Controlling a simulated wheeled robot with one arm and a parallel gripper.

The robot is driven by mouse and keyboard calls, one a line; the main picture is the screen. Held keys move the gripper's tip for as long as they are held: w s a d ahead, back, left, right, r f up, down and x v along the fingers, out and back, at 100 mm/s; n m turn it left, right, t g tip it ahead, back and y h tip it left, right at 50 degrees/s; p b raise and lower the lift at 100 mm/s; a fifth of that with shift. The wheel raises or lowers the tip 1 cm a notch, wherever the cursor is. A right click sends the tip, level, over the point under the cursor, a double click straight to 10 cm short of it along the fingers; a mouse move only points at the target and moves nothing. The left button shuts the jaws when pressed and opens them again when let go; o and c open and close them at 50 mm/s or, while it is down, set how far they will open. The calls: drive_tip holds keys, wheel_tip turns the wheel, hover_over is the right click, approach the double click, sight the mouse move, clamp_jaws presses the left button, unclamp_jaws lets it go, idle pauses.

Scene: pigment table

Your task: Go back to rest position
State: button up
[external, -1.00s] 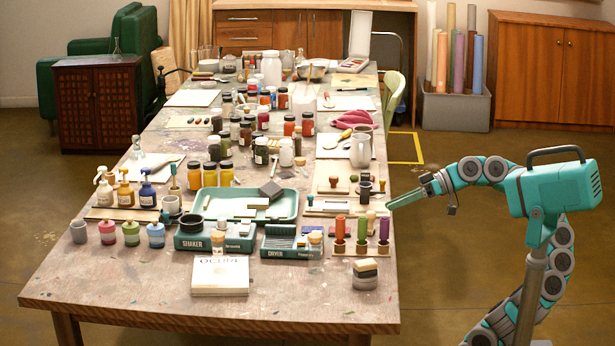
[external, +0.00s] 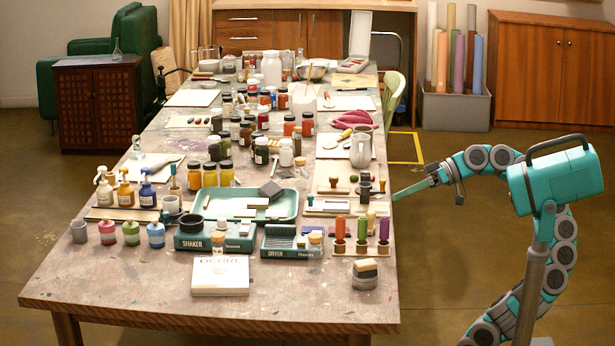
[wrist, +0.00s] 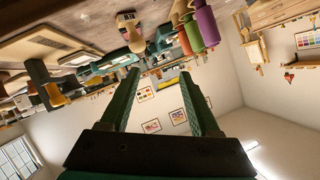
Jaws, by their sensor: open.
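My gripper (external: 410,190) is at the right edge of the long work table (external: 130,285), beside the board with small stamps. In the wrist view my gripper (wrist: 158,85) has two green fingers spread apart, with nothing between them. The wrist picture is upside down, with the table's things along its top. My teal arm bends back from the gripper to its base at the right of the external view.
The teal tray (external: 228,202) lies further left.

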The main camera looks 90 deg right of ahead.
drive_tip(key=s+a+r+m+g+y+p, duration=0.1)
drive_tip(key=a+r+m+y+p, duration=0.1)
drive_tip(key=a+r+p, duration=0.75)
drive_tip(key=s+a+f+n+g+h, duration=0.1)
drive_tip(key=f+g, duration=0.6)
drive_tip(key=f, duration=1.2)
drive_tip(key=s+a+f+n+g+h+b, duration=0.1)
drive_tip(key=f+g, duration=0.6)
drive_tip(key=f, duration=1.2)
drive_tip(key=s+a+n+h, duration=0.1)
drive_tip(key=s+n+h, duration=0.1)
drive_tip(key=s+h, duration=0.1)
drive_tip(key=shift+s+n, duration=0.4)
drive_tip(key=shift+s, duration=0.25)
drive_tip(key=shift+a, duration=0.1)
